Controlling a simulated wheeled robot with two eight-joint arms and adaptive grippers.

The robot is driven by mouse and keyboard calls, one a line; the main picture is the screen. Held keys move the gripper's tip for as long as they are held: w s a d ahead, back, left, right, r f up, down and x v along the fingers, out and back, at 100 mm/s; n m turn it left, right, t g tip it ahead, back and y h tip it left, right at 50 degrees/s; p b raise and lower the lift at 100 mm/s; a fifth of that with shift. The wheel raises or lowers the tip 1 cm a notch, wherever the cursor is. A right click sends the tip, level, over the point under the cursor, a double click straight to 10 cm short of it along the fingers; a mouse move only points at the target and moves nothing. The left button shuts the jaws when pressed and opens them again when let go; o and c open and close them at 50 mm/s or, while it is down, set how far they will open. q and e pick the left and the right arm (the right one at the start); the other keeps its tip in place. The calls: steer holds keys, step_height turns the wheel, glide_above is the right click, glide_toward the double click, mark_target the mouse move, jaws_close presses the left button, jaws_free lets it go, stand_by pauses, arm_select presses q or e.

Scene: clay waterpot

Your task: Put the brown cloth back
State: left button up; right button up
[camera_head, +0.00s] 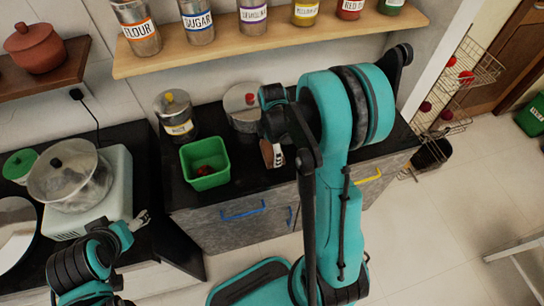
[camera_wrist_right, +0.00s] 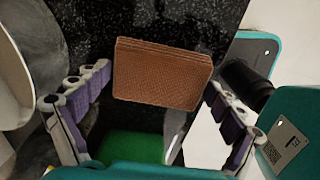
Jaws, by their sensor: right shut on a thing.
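The brown cloth (camera_wrist_right: 162,78), a folded block with a woven texture, is between the two finger pads of my right gripper (camera_wrist_right: 160,85) in the right wrist view. The gripper is shut on it, over the black speckled counter. In the head view, my right arm hides most of this gripper; a small brown patch of the cloth (camera_head: 267,152) shows beside the arm, right of the green bin. My left gripper (camera_head: 140,220) is at the lower left, near the white appliance. It is small and side-on, so its opening is unclear.
A green bin (camera_head: 185,168) holding something red stands on the black counter (camera_head: 237,178), with a labelled jar (camera_head: 178,118) and a lidded pot (camera_head: 240,98) behind it. A wooden shelf (camera_head: 165,63) of labelled jars hangs above. A glass-lidded pot (camera_head: 70,178) sits at left.

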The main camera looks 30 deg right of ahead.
mark_target(272, 155)
step_height(272, 155, down, 4)
steer(key=shift+f+b, duration=0.1)
steer(key=shift+b, duration=0.75)
steer(key=o, duration=0.8)
steer(key=shift+c, duration=0.2)
